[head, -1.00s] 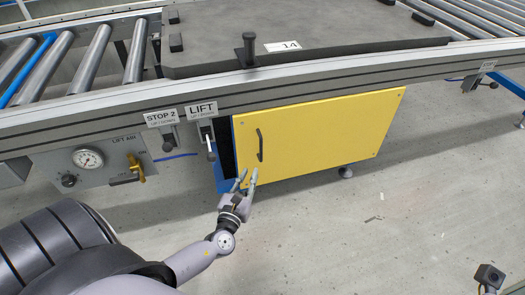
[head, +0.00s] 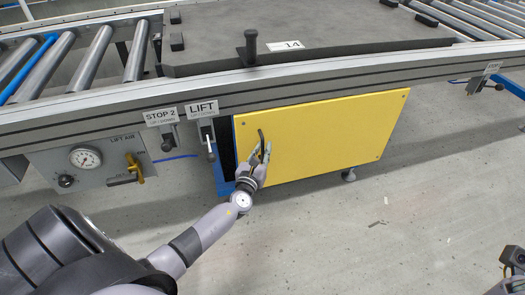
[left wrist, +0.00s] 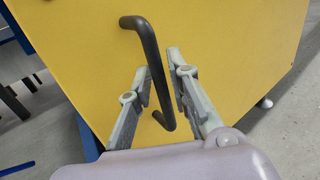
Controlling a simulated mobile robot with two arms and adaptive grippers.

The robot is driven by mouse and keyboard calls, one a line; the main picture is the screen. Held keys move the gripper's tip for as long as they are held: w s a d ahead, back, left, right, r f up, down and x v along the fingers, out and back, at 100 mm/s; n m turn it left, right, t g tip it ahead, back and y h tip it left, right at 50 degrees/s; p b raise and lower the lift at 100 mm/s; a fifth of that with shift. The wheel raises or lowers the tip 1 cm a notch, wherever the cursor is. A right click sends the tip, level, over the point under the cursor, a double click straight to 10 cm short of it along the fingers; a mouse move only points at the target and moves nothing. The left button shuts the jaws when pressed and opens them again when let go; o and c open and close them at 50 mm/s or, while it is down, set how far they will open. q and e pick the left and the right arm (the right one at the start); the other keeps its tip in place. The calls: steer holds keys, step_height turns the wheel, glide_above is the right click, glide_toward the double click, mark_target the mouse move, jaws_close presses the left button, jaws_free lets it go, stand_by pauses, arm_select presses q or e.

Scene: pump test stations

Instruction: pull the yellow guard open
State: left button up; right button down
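The yellow guard (head: 325,140) is a flat panel under the conveyor frame, with a dark gap along its left edge. It also fills much of the left wrist view (left wrist: 225,40). Its black bar handle (head: 262,138) is near the panel's left side. In the left wrist view the handle (left wrist: 150,58) passes between the fingers. My left gripper (head: 261,152) is at the handle, and the left wrist view shows its two fingers (left wrist: 157,85) apart, one on each side of the bar. The fingers partly cover the handle in the head view.
LIFT (head: 202,106) and STOP 2 (head: 160,116) labels with levers sit left of the guard. A panel with a pressure gauge (head: 85,158) and yellow valve (head: 134,165) is farther left. Conveyor rollers are above. The grey floor (head: 330,230) in front is clear.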

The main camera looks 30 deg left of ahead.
arm_select(q)
steer(key=shift+c, duration=0.5)
jaws_close()
